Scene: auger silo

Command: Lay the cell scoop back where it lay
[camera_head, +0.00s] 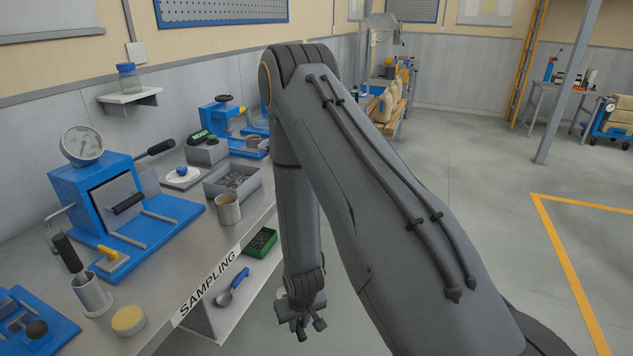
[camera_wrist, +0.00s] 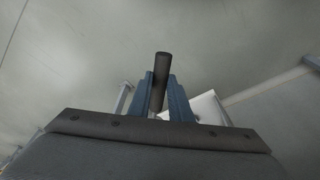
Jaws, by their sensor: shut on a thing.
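My gripper (camera_wrist: 161,78) is shut on a dark, round handle (camera_wrist: 162,66) that sticks out between its blue fingers in the wrist view. I take this to be the cell scoop's handle; its other end is hidden. In the head view my gripper (camera_head: 303,322) hangs low, to the right of the bench's lower shelf and clear of it; the held thing cannot be made out there. A different scoop with a blue handle (camera_head: 241,279) lies on that lower shelf.
The sampling bench (camera_head: 262,207) carries a blue press (camera_head: 80,195), a metal cup (camera_head: 228,209), a grey tray (camera_head: 247,168) and a holder (camera_head: 92,297) with a dark-handled tool. A green box (camera_head: 262,241) sits on the lower shelf. The floor right of the bench is open.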

